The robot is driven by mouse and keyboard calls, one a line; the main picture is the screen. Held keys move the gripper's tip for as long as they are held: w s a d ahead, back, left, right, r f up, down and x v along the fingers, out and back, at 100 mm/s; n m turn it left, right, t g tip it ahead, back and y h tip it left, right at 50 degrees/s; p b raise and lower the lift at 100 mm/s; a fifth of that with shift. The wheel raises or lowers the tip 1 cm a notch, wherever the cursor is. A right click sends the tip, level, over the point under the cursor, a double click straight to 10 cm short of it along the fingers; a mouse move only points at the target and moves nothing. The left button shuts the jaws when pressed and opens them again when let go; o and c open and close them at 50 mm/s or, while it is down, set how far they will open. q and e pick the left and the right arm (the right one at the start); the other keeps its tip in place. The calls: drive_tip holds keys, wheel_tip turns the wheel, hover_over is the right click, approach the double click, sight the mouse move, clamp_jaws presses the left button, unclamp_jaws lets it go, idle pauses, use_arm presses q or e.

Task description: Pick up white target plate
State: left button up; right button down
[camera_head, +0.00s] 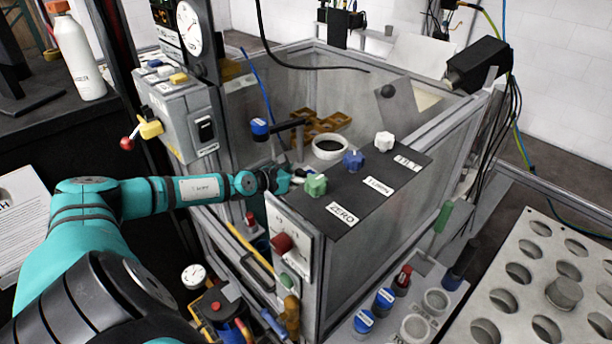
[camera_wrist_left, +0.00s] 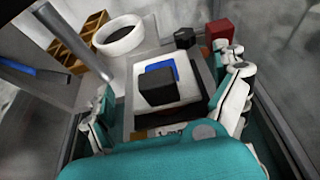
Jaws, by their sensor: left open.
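The white target plate (camera_wrist_left: 190,92) is in the middle of the left wrist view, on a grey square base. A black block (camera_wrist_left: 157,87) and a blue part (camera_wrist_left: 163,69) cover much of its middle. My left gripper (camera_wrist_left: 170,95) is open, one finger on each side of the plate; a gap shows between the fingers and the plate. In the head view, my left gripper (camera_head: 284,181) is at the near left end of the black panel, beside the green knob (camera_head: 316,184). I cannot make out the plate there.
A white ring (camera_head: 331,147) stands behind the gripper, also in the wrist view (camera_wrist_left: 119,36). Blue (camera_head: 353,160) and white (camera_head: 384,141) knobs line the black panel. A dark red block (camera_wrist_left: 219,29) is beyond the right finger. A grey control box (camera_head: 182,112) stands left.

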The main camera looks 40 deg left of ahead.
use_arm(q)
drive_tip(key=c, duration=1.3)
